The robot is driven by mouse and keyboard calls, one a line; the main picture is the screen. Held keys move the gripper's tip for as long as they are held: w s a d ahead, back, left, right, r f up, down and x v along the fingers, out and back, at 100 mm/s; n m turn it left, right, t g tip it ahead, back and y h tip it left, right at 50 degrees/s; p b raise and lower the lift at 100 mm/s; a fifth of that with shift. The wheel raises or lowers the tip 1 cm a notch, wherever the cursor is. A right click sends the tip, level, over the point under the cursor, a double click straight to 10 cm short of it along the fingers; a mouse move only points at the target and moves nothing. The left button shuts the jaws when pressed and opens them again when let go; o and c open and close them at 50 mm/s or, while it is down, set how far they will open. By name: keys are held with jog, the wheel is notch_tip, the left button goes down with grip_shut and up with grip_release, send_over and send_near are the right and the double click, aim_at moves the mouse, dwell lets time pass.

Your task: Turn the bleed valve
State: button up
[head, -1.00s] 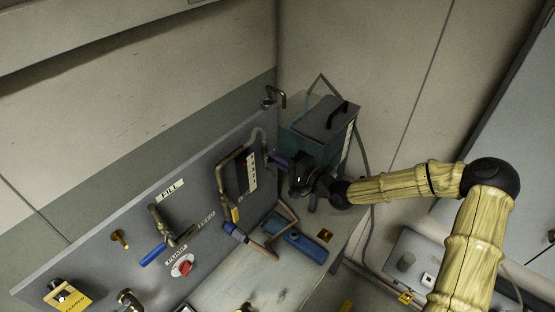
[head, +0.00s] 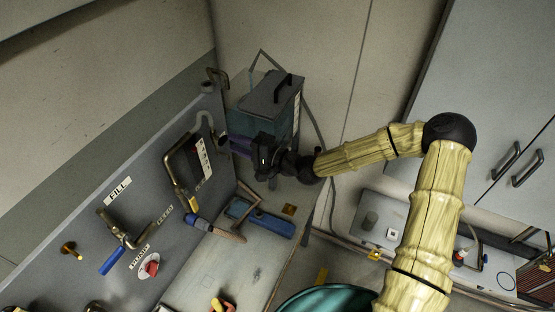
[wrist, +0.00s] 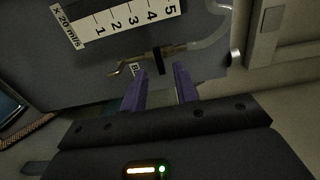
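The bleed valve (wrist: 174,50) shows in the wrist view as a small brass fitting with a black handle (wrist: 158,62) and a spout to the left. A clear hose runs from its right end. A label partly reading "BL" sits just below it, half hidden by a finger. My gripper (wrist: 160,82) is open, with its two purple fingers pointing at the panel on either side of the handle's line. Nothing shows between the fingers. In the head view my gripper (head: 238,146) is at the panel's far end, and it hides the valve there.
The grey panel (head: 150,165) carries the fill valve with a blue lever (head: 112,261) and a red pump knob (head: 152,266). A lidded tank (head: 270,95) stands right behind my gripper.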

jog(key=b+v, duration=0.3)
jog(key=v, duration=1.1)
jog(key=shift+d+b, duration=0.15)
jog(key=shift+b, duration=0.15)
jog(key=shift+s+f, duration=0.15)
jog(key=s+d+f+n+g+h, duration=0.2)
jog(key=f+h, duration=0.3)
jog(key=f, duration=0.2)
jog(key=s+d+f+n+g+h, duration=0.1)
jog(key=s+d+f+h, duration=0.1)
jog(key=f+h, duration=0.4)
jog(key=s+d+r+n+g+h, duration=0.1)
jog(key=s+d+r+h, duration=0.4)
jog(key=s+d+r, duration=0.4)
jog(key=d, duration=0.3)
jog(key=shift+r+n+h, duration=0.2)
jog(key=shift+n+h, duration=0.1)
